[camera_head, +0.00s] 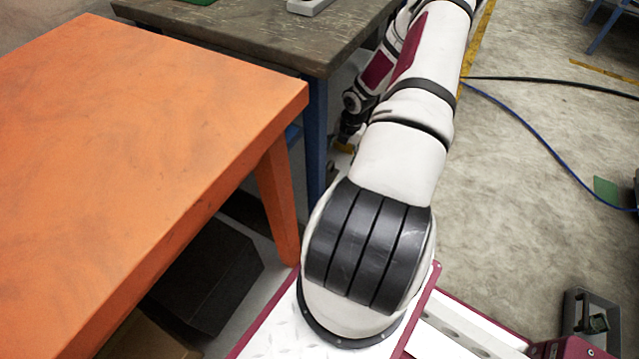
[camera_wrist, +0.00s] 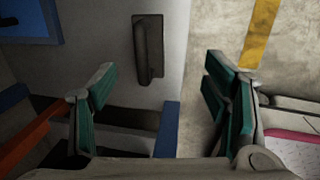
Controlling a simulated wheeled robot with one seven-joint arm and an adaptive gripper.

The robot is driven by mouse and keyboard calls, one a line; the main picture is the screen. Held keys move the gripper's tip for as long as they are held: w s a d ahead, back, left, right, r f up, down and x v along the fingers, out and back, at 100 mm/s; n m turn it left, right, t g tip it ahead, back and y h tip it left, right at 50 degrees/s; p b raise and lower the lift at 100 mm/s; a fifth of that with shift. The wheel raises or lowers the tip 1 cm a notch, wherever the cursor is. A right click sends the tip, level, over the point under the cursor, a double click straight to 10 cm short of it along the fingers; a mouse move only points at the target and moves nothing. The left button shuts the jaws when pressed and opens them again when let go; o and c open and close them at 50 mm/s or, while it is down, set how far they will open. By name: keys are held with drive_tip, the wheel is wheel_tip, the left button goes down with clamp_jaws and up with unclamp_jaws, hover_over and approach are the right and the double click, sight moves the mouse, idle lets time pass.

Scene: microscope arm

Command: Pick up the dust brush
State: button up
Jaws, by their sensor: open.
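In the wrist view, a dark grey, long, narrow thing (camera_wrist: 148,48) lies on a pale grey surface, a little left of the middle near the top. It may be the dust brush, but the picture is too dim to be sure. My gripper (camera_wrist: 158,88) is open, with its green-padded fingers wide apart and nothing between them. The dark thing lies beyond the fingertips, within the width of the gap and nearer the left finger. In the head view, I cannot make out the brush.
An orange table (camera_head: 140,130) fills the left of the head view. A worn grey-topped workbench (camera_head: 250,35) with blue legs stands behind it, close beside my arm. Cables (camera_head: 545,78) cross the open concrete floor at right. Yellow floor tape (camera_wrist: 260,30) shows in the wrist view.

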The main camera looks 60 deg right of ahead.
sight(329, 170)
drive_tip(key=shift+y, duration=0.3)
drive_tip(key=w+a+f+b, duration=0.1)
drive_tip(key=f, duration=0.2)
drive_tip(key=w+a+f+b, duration=0.1)
drive_tip(key=f, duration=0.2)
drive_tip(key=w+a+f+b, duration=0.1)
drive_tip(key=f, duration=0.2)
drive_tip(key=shift+w+f+b, duration=0.2)
drive_tip(key=shift+f+b, duration=0.65)
drive_tip(key=shift+f, duration=0.7)
drive_tip(key=shift+w+f+b, duration=0.2)
drive_tip(key=shift+f+b, duration=0.65)
drive_tip(key=shift+f, duration=0.65)
drive_tip(key=c, duration=1.4)
drive_tip(key=shift+r, duration=0.1)
wheel_tip(329, 170, up, 10)
drive_tip(key=p, duration=0.4)
